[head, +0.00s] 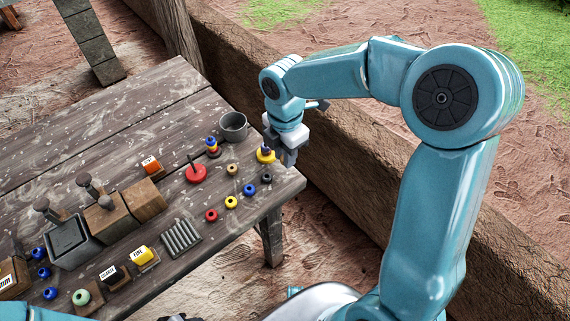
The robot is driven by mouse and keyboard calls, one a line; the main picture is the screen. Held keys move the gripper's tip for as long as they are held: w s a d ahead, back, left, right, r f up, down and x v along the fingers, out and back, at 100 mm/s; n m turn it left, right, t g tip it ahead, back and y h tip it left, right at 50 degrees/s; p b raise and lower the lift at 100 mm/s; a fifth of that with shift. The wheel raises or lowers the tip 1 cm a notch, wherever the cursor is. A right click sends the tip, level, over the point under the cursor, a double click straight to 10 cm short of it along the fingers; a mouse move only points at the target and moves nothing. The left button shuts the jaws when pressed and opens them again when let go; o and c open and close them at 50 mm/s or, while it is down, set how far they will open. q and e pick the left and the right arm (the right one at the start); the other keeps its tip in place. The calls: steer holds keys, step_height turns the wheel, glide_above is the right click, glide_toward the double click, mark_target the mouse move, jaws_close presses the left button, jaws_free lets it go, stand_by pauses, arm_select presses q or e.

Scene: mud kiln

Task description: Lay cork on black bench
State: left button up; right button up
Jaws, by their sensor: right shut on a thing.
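I cannot pick out a cork for certain; a small tan piece (232,168) lies on the table left of the gripper. The plank table is the only bench-like surface that I see; a small black labelled block (117,279) stands near its front edge.
A grey mug (233,127) stands near the back edge. A red base with a peg (196,173), small coloured rings (231,202), a ribbed grey plate (181,238) and wooden blocks (143,198) crowd the front. The back left is clear. A low earthen wall (345,180) runs behind the table's right end.

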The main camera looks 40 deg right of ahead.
mark_target(286, 172)
step_height(286, 172, down, 4)
steer(key=shift+f+b, duration=0.1)
steer(key=shift+b, duration=0.2)
steer(key=shift+s, duration=0.1)
steer(key=shift+f, duration=0.15)
steer(key=o, duration=0.8)
steer(key=shift+o, duration=0.2)
